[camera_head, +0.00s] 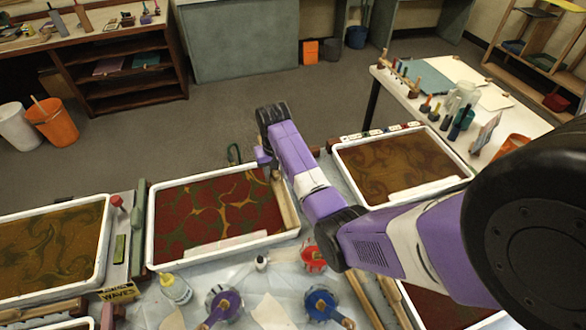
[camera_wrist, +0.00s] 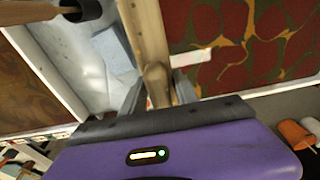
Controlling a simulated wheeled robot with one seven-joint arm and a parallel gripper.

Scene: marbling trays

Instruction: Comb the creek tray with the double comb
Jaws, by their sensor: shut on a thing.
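My gripper (camera_head: 264,158) is at the far right corner of the middle tray (camera_head: 151,232), which holds red and green liquid veined with yellow. In the wrist view my gripper (camera_wrist: 160,90) is shut on a long wooden bar, which I take as the double comb (camera_wrist: 147,32). The comb (camera_head: 286,203) runs along the tray's right end, toward the near side. Its teeth are hidden, and I cannot tell whether it touches the liquid. The left tray (camera_head: 103,240) and right tray (camera_head: 338,168) hold swirled brown liquid. No readable label shows which tray is the creek one.
A "WAVES" sign (camera_head: 118,292) lies by the left tray. A yellow-capped bottle (camera_head: 176,289), a red pot (camera_head: 313,258), a purple pot (camera_head: 223,302) and a blue pot (camera_head: 321,303) stand in front of the middle tray. A side table (camera_head: 505,135) with bottles is at right.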

